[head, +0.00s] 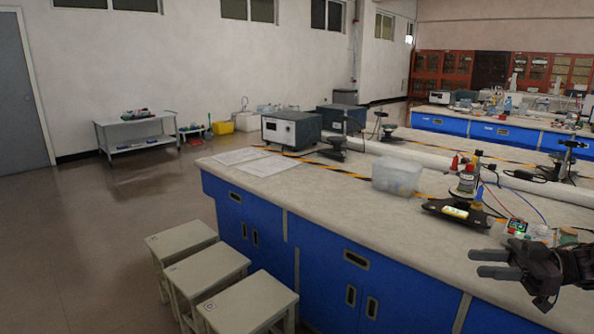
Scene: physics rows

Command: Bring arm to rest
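My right gripper (476,263) comes in at the lower right, over the near edge of the lab bench (330,205). Its two grey fingers point left with a gap between them, and nothing shows in that gap. My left gripper is not in the view. A dark device (460,211) with a round stack on top and coloured wires stands on the bench behind the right gripper. A small unit with a green light (517,227) sits close behind the gripper.
A clear plastic box (397,176) and a grey instrument (291,130) stand on the bench. Several stools (246,301) stand along its blue front. The floor at left is open, up to a small side table (137,137) by the wall.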

